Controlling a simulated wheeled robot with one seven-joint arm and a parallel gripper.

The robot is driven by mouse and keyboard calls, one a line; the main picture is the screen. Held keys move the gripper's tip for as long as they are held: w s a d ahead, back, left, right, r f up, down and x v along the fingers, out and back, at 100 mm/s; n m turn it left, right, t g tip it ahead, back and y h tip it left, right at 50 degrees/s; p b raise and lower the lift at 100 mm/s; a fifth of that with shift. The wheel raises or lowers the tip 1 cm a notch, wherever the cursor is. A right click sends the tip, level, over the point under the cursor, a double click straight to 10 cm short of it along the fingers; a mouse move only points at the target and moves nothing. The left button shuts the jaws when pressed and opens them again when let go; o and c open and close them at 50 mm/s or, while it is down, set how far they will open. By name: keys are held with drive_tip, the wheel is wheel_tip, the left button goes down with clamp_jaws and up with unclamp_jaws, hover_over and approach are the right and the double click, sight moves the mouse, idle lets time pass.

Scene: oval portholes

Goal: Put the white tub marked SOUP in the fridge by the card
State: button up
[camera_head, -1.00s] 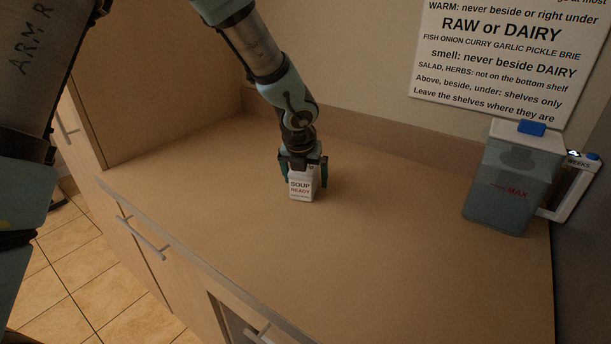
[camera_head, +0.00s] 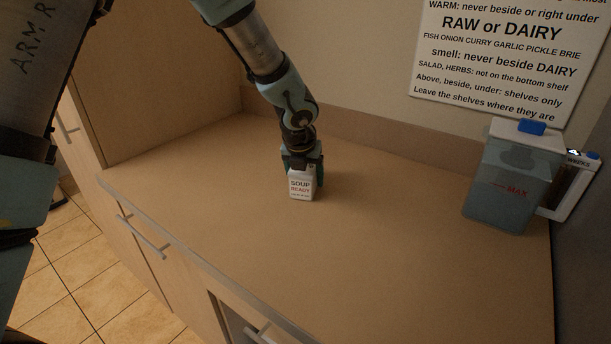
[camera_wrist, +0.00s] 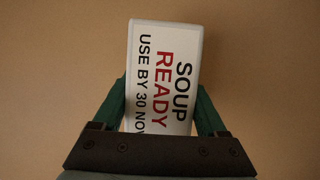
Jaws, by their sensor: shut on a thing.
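The white tub (camera_head: 301,187) stands upright on the counter near its middle. Its label reads SOUP, READY and a small line below. In the wrist view the tub (camera_wrist: 165,75) fills the space between the fingers, and its label reads SOUP READY USE BY 30 NOV. My gripper (camera_head: 304,172) reaches down from above and is shut on the tub, one finger on each side. The fingers also show in the wrist view (camera_wrist: 164,108). The card (camera_head: 508,58) hangs on the wall at the upper right, its top cut off. No fridge interior shows.
A clear water jug (camera_head: 512,185) with a blue-topped lid stands at the right end of the counter (camera_head: 400,240). A tall wooden panel (camera_head: 160,80) rises at the left. Drawers with bar handles (camera_head: 143,237) lie below the front edge.

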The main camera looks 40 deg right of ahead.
clamp_jaws()
drive_tip(key=shift+r, duration=0.1)
wheel_tip(320, 180, up, 9)
drive_tip(key=shift+r, duration=0.45)
